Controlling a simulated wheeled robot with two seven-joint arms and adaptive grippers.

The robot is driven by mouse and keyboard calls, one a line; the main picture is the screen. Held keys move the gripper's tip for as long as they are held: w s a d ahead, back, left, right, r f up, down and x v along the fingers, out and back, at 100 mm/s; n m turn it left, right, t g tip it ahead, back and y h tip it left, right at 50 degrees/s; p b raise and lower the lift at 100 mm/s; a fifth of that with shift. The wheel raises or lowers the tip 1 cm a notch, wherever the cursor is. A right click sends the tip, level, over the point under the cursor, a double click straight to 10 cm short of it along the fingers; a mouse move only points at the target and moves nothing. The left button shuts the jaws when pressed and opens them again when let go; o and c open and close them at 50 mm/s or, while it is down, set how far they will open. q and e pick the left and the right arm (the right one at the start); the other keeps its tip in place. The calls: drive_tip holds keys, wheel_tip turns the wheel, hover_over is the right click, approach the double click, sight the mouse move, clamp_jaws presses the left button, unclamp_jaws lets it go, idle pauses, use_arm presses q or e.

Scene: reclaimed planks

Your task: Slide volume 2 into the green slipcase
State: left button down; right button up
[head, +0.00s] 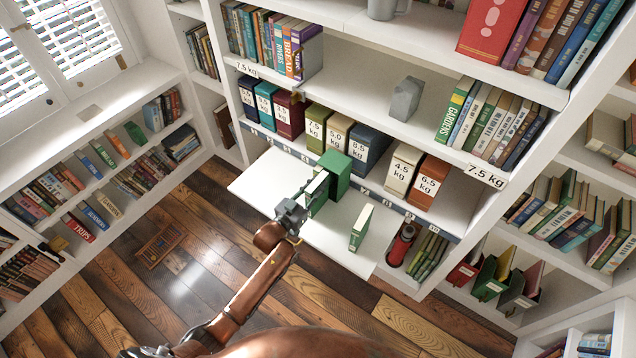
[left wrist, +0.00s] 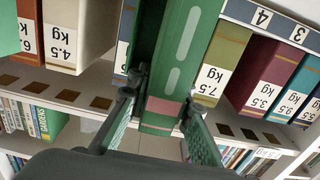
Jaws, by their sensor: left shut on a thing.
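The green slipcase (head: 338,168) stands on the white pull-out shelf, in front of the row of weight-labelled volumes. My left gripper (head: 296,215) is shut on a green book (head: 316,190) at the slipcase's near side. Darker green of the slipcase (left wrist: 148,38) shows beside the book. How far the book sits inside is hidden. Another green book (head: 361,228) stands upright and apart, to the right. My right gripper is not in view.
Labelled volumes (head: 369,148) line the shelf behind the slipcase. The pull-out shelf (head: 268,180) is bare to the left. A red cylinder (head: 402,245) stands in an opening right of it. A grey block (head: 405,100) stands on the shelf above.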

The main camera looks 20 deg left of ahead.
sight(307, 195)
use_arm(q)
drive_tip(key=shift+p+v, duration=0.65)
drive_tip(key=shift+v, duration=0.55)
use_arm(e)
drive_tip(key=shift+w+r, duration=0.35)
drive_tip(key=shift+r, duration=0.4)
use_arm(q)
drive_tip(key=shift+r, duration=0.1)
drive_tip(key=shift+p, duration=0.55)
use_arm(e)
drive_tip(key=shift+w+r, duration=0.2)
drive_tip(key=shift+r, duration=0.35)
use_arm(q)
drive_tip(key=shift+b+x, duration=0.7)
drive_tip(key=shift+x, duration=1.25)
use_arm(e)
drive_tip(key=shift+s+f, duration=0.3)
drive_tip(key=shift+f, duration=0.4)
use_arm(q)
drive_tip(key=c, duration=1.7)
unclamp_jaws()
drive_tip(key=shift+o, duration=0.2)
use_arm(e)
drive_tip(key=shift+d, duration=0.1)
use_arm(q)
drive_tip(key=shift+s+a+f, duration=0.1)
drive_tip(key=shift+s+f, duration=0.1)
drive_tip(key=v, duration=1.1)
drive_tip(key=shift+s+r, duration=0.15)
drive_tip(key=shift+s, duration=0.15)
